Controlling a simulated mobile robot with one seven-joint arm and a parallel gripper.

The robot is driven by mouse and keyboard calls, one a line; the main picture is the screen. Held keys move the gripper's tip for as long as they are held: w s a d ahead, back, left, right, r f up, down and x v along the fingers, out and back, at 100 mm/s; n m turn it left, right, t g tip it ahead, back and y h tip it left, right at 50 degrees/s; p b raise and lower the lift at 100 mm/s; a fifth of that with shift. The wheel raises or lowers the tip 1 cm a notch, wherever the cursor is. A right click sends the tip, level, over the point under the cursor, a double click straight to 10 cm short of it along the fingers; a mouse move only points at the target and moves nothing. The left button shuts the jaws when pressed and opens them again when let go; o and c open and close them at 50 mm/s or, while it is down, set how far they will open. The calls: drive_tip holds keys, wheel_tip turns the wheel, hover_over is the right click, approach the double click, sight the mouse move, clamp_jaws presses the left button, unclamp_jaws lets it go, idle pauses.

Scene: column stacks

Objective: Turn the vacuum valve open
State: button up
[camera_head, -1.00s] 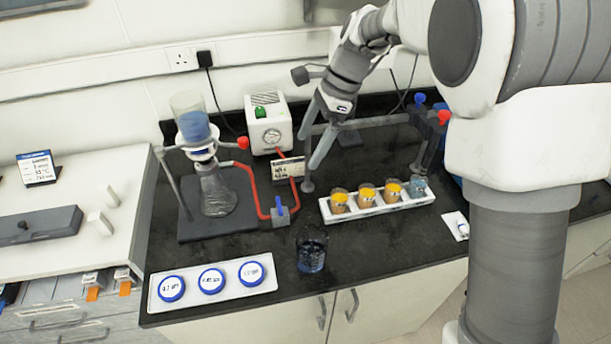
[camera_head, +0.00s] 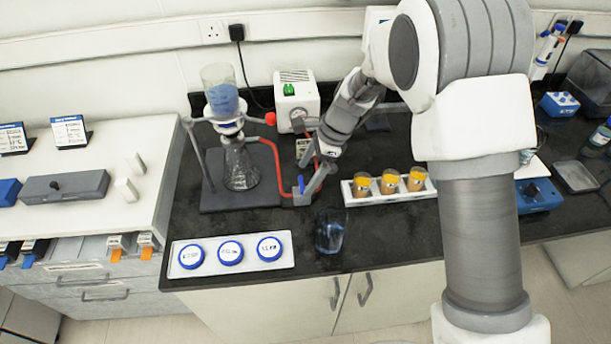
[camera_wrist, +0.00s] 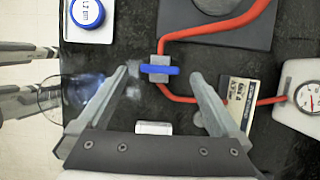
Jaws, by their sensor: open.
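The vacuum valve (camera_head: 303,198) is a small grey block with a blue handle (camera_head: 300,184), set in a red hose on the black bench. In the wrist view the blue handle (camera_wrist: 160,70) lies crosswise to the hose running through the grey block. My gripper (camera_head: 311,178) reaches down at the valve from the right. In the wrist view my gripper (camera_wrist: 161,77) is open, with one fingertip on each side of the handle. Gaps show between the handle and both fingers, so it holds nothing. In the head view my gripper partly covers the hose beside the valve.
A filter flask (camera_head: 240,165) on a dark stand is left of the valve. A white pump (camera_head: 296,95) with a gauge stands behind. A glass beaker (camera_head: 330,232) is in front, close to a finger in the wrist view. A white rack (camera_head: 350,200) of orange-topped jars is at right.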

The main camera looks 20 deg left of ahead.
drive_tip(key=shift+x, duration=0.85)
drive_tip(key=shift+c, duration=0.3)
drive_tip(key=c, duration=1.3)
